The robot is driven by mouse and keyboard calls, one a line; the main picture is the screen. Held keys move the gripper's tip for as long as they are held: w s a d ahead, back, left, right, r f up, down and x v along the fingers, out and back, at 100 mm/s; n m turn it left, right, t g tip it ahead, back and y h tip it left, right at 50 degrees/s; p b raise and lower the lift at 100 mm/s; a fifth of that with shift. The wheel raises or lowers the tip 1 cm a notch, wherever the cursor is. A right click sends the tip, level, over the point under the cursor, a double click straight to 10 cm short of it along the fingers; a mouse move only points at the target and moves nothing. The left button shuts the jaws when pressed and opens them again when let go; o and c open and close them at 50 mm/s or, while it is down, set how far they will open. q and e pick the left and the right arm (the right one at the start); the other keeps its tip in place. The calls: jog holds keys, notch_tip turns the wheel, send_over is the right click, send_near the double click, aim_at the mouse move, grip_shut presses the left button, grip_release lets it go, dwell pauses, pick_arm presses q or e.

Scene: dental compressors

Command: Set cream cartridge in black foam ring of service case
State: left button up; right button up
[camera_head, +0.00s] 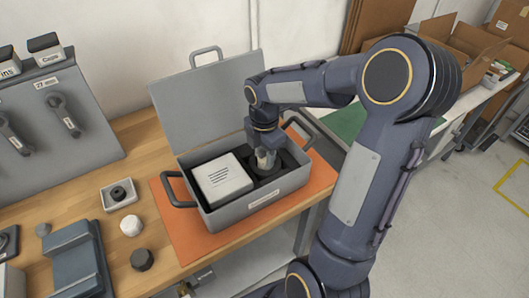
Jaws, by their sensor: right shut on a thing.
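The grey service case (254,207) stands open on an orange mat, its lid raised at the back. A black foam ring (265,173) shows in the right part of the case, partly hidden by my gripper. My right gripper (264,155) points down into that part and is shut on the cream cartridge (263,162). The cartridge looks upright at the ring; I cannot tell whether it rests on the bottom. A white slotted block (222,180) fills the left part of the case. My left gripper is not in view.
The orange mat (180,232) lies on a wooden bench. A small tray (107,197) with a black ring, a white knob (131,224) and a dark knob (142,259) stand left of the case. A wrench panel (60,125) stands at the back left.

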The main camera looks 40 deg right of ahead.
jog(key=shift+f, duration=0.3)
jog(key=o, duration=0.7)
notch_tip(320, 180, up, 11)
jog(key=p, duration=0.9)
dwell(0.4)
